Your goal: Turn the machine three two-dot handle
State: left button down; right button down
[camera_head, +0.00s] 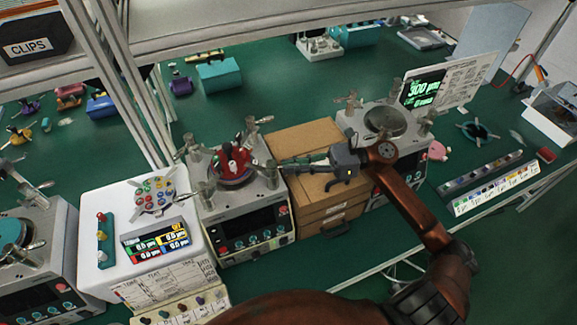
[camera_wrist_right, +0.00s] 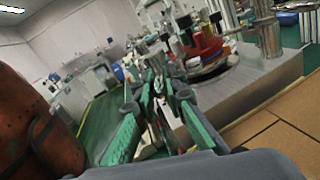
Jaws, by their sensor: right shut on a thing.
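A lapping machine (camera_head: 243,235) with a red plate (camera_head: 233,165) and several metal handles around it stands at the middle of the bench. My right gripper (camera_head: 286,166) reaches in from the right, beside the machine's right edge, fingers pointing left. In the right wrist view, its green-padded fingers (camera_wrist_right: 158,100) are closed in front of the red plate (camera_wrist_right: 208,52). They are shut on a slim handle, mostly hidden between the fingers. I cannot make out dots on the handle. My left gripper is in neither view.
A wooden drawer cabinet (camera_head: 330,213) stands under my right gripper. Another machine (camera_head: 388,125) with a dark plate is to its right. A white control box (camera_head: 130,262) with displays stands to the left. A shelf with metal posts (camera_head: 125,90) crosses the upper left.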

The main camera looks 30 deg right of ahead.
jog(key=c, duration=2)
grip_release()
jog(key=shift+o, duration=0.2)
jog(key=v, duration=1.2)
jog(key=shift+r, duration=0.1)
